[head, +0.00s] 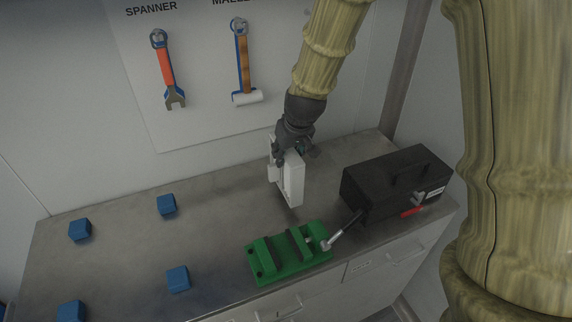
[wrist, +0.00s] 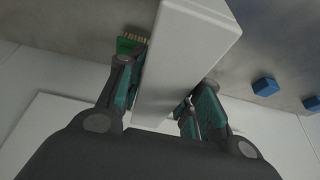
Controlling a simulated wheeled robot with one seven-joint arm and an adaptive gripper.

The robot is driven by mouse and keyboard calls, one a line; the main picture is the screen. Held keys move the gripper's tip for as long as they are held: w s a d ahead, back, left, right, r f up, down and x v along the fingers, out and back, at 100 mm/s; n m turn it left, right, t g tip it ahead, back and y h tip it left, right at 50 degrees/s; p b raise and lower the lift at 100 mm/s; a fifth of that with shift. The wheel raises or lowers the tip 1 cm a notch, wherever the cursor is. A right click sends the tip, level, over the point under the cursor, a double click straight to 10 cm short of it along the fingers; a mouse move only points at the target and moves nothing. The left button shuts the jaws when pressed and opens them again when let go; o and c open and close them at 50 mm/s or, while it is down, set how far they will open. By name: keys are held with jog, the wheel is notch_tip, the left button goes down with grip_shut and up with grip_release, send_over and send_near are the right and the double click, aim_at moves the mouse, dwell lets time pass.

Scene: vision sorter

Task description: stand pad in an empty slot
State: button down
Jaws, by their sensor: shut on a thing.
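A white, slab-like thing, which I take to be the pad (head: 292,182), hangs upright in my gripper (head: 287,153) above the worktop. In the wrist view the white pad (wrist: 185,50) runs between the two fingers of my gripper (wrist: 162,88), which are shut on it. A small green piece with gold strips (wrist: 130,43) shows beside the pad in the wrist view; I cannot tell what it belongs to.
Several blue blocks (head: 166,205) sit on the left of the metal worktop (head: 120,250). A wall board (head: 200,60) holds a spanner and a mallet.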

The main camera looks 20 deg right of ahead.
aim_at(281, 170)
jog(key=shift+s+f, duration=0.1)
jog(key=shift+s, duration=0.2)
jog(key=shift+f, duration=0.3)
notch_tip(281, 170, down, 3)
jog(key=shift+f+p, duration=0.2)
jog(key=shift+p, duration=0.4)
jog(key=shift+w+f, duration=0.1)
jog(key=shift+f, duration=0.05)
jog(key=c, duration=1)
grip_release()
jog(key=shift+o, duration=0.2)
